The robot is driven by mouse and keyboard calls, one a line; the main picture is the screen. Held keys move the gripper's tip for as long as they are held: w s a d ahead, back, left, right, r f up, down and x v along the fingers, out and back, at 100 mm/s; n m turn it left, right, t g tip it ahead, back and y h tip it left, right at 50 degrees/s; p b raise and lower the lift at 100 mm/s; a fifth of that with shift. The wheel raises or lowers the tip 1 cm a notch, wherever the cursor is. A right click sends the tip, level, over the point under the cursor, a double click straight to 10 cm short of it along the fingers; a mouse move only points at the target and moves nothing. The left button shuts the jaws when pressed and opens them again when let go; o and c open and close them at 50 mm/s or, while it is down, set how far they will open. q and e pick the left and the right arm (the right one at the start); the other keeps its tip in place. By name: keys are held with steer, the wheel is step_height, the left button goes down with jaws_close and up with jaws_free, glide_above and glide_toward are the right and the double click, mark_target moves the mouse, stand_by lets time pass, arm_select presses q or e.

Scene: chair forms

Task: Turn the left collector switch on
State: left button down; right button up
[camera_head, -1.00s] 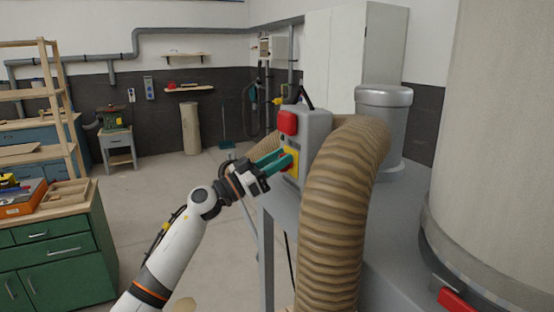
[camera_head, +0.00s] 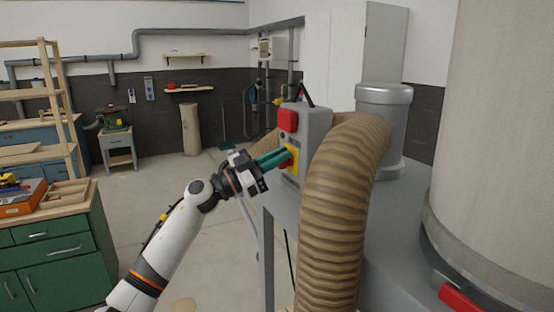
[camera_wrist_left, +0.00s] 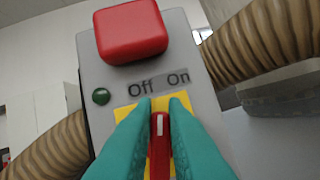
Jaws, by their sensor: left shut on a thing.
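The collector switch is a red knob (camera_wrist_left: 159,145) with a white line on a yellow plate (camera_wrist_left: 133,109), set in a grey box (camera_head: 318,126). The label above reads "Off" and "On" (camera_wrist_left: 160,83). In the left wrist view the knob stands near upright between the teal fingers of my left gripper (camera_wrist_left: 159,115), which is shut on it. In the head view my left gripper (camera_head: 284,158) reaches the yellow plate from the left and partly hides the knob. A large red button (camera_wrist_left: 131,31) is above the label, and a small green light (camera_wrist_left: 101,96) is at its left. My right gripper is not in view.
A thick ribbed brown hose (camera_head: 335,215) curves down right beside the box. The grey collector body (camera_head: 390,250) and a big pale cylinder (camera_head: 500,130) fill the right. A green cabinet (camera_head: 55,250) stands at left. Open floor (camera_head: 150,185) lies between.

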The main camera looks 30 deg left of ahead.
arm_select(q)
steer(key=m+g, duration=0.1)
steer(key=m, duration=0.2)
steer(key=m+g+h, duration=0.1)
steer(key=m, duration=0.2)
steer(key=f+m+g, duration=0.1)
steer(key=m+g, duration=0.1)
steer(key=shift+s+d+m+h+b, duration=0.1)
steer(key=shift+d+m+h+b, duration=0.2)
steer(key=shift+m+h+b, duration=0.1)
steer(key=m+g, duration=0.1)
steer(key=m, duration=0.2)
steer(key=m+g, duration=0.1)
steer(key=m, duration=0.2)
steer(key=shift+s+d+f+y, duration=0.1)
steer(key=shift+f+y, duration=0.05)
steer(key=shift+y, duration=0.15)
steer(key=shift+f+m+g+y, duration=0.1)
steer(key=shift+m+g+y, duration=0.4)
steer(key=shift+m, duration=1.1)
steer(key=c, duration=1.6)
jaws_free()
steer(key=shift+o, duration=0.7)
